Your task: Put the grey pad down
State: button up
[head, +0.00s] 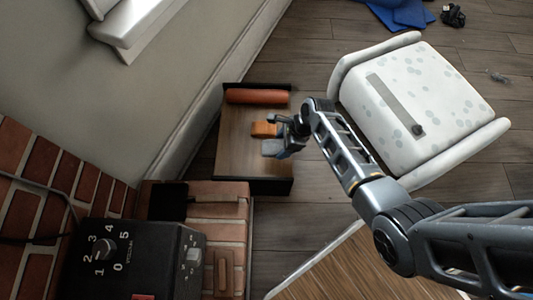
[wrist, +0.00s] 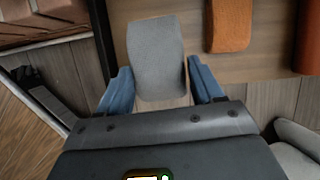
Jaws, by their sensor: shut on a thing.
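The grey pad (head: 272,147) shows at the end of my arm, over the wooden top of a low bench (head: 237,150). In the wrist view the pad (wrist: 157,50) is a light grey rounded block between the two blue fingers of my gripper (wrist: 161,86). My gripper (head: 285,143) is shut on the pad's near end, and the far end sticks out past the fingertips over the bench top (wrist: 190,40). I cannot tell whether the pad's underside touches the bench.
An orange block (head: 264,129) lies on the bench close beside the pad, with an orange-red roll (head: 257,97) at the far end. A spotted white armchair (head: 425,100) stands right. A brick ledge (head: 222,215) and black dial box (head: 130,255) are near. The bench's left part is bare.

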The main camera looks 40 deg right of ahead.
aim_at(272, 143)
jog(key=w+a+f+b, duration=0.1)
jog(key=a, duration=0.1)
jog(key=w+a+f+b, duration=0.1)
jog(key=a+f, duration=0.1)
jog(key=shift+w+f, duration=0.1)
jog(key=shift+w, duration=0.3)
notch_tip(272, 143, down, 3)
jog(key=shift+f+b, duration=0.2)
jog(key=shift+b, duration=0.55)
jog(key=o, duration=0.9)
jog(key=shift+o, duration=0.2)
jog(key=shift+f+b, duration=0.3)
jog(key=shift+b, duration=0.15)
jog(key=p+v, duration=0.1)
jog(key=v, duration=0.1)
jog(key=p+v, duration=0.2)
jog(key=w+p+v, duration=0.1)
jog(key=v, duration=0.1)
jog(key=shift+a+r, duration=0.1)
jog(key=shift+r, duration=0.5)
jog(key=shift+s+d+r+p, duration=0.25)
jog(key=shift+r+p, duration=0.3)
jog(key=shift+r, duration=0.05)
